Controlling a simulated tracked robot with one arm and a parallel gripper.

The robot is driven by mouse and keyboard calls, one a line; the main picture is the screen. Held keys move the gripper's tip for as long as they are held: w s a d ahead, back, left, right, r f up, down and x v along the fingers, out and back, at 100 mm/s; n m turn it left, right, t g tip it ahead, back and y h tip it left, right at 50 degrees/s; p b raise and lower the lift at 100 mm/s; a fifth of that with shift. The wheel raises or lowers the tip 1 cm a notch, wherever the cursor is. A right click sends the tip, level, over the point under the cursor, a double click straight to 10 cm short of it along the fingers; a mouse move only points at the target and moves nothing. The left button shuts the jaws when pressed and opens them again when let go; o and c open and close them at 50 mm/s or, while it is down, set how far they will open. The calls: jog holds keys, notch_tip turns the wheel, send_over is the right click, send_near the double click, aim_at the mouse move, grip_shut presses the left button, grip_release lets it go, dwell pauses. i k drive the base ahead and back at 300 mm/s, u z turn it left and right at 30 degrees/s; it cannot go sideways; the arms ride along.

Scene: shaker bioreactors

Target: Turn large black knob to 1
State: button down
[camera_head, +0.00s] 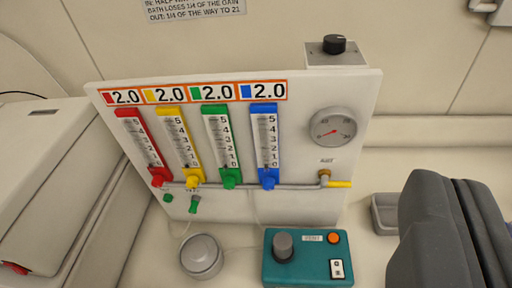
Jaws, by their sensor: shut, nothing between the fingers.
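A black knob (334,44) sits on a small grey box (337,58) at the top right of the white panel (352,110). Marks around it are too small to read, so its setting cannot be told. My gripper (452,184) shows as dark grey fingers at the lower right. It is shut and empty, well apart from the knob, which lies up and to the left of it. A dark grey knob (283,246) stands on a teal box (305,272) at the bottom middle.
The panel carries red, yellow, green and blue flow tubes (265,140) labelled 2.0, and a round gauge (334,127). A yellow-tipped outlet (338,184) sticks out below it. A round grey lid (201,255) and a grey tray (384,214) stand low down.

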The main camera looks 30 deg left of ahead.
aim_at(334, 44)
jog(key=u, duration=1.5)
jog(key=k, duration=0.9)
jog(key=z, duration=1.35)
jog(key=i, duration=1)
jog(key=u, duration=0.05)
